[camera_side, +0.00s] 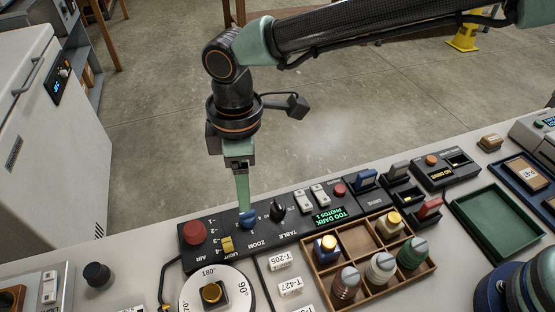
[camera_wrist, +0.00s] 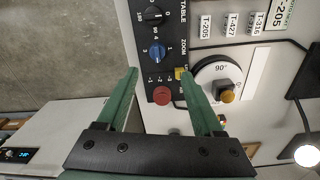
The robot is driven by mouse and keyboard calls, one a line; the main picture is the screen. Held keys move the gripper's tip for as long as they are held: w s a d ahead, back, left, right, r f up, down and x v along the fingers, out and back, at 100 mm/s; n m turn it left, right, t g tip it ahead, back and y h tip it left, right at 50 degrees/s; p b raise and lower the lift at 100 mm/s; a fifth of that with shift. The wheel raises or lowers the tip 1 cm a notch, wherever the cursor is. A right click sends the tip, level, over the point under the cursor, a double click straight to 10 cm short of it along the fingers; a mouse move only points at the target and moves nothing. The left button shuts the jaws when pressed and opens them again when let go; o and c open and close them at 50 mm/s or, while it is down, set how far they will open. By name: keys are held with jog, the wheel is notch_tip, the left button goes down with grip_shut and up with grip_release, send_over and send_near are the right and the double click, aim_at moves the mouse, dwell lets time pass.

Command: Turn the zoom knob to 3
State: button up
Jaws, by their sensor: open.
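The zoom knob is blue (camera_side: 248,219) and sits on the black control panel (camera_side: 290,228), above the ZOOM label, between the light slider and the black table knob. It also shows in the wrist view (camera_wrist: 157,52), where it lies just beyond the gap between my fingertips. My gripper (camera_side: 243,205) points down at the zoom knob, its green fingers open with nothing between them. In the side view a finger overlaps the knob's upper part. In the wrist view my fingers (camera_wrist: 158,72) are spread wide. I cannot tell which number the knob's pointer is at, nor whether a finger touches it.
Close by are the red air button (camera_side: 194,232), yellow light slider (camera_side: 227,244) and black table knob (camera_side: 277,208). A green display (camera_side: 329,216) reads "TOO DARK, PHOTOS 1". A round turntable (camera_side: 235,281) and a wooden compartment tray (camera_side: 318,283) stand in front. An empty green tray (camera_side: 497,222) is right.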

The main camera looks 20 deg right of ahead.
aim_at(248, 217)
jog(key=f, duration=0.9)
jog(key=shift+w+d+f, duration=0.1)
jog(key=shift+w+f, duration=0.15)
jog(key=shift+f, duration=0.15)
grip_shut()
